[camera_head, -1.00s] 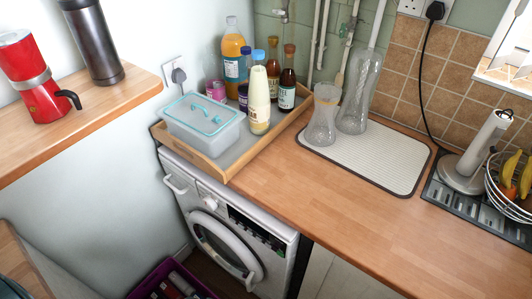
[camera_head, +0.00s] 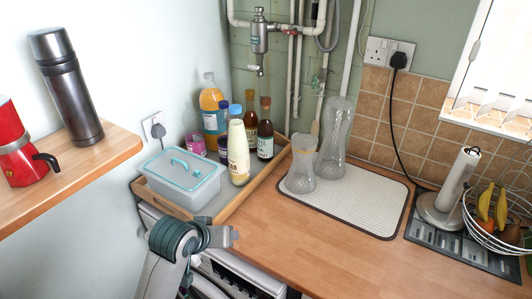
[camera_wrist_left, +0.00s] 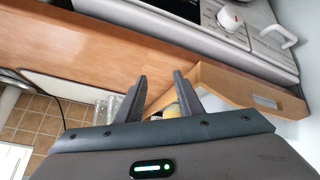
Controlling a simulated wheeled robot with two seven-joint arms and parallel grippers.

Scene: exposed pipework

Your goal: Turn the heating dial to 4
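A round white knob (camera_wrist_left: 230,17) on the washing machine's (camera_wrist_left: 200,12) front shows at the top of the left wrist view; in the head view my arm hides that part. I cannot read numbers on it, or tell whether it is the heating dial. My left gripper (camera_head: 232,237) is in front of the tray and worktop edge in the head view. In the left wrist view its two fingers (camera_wrist_left: 160,76) are apart with nothing between the tips, and the knob lies beyond them, to the right. My right gripper is not in view.
A wooden tray (camera_head: 265,186) with a lidded box (camera_head: 182,188) and several bottles stands close behind my left gripper. Glass vessels stand on a drying mat (camera_head: 385,205). The worktop (camera_head: 300,240) in front is clear. Pipes and a grey fitting (camera_head: 259,38) run up the back wall.

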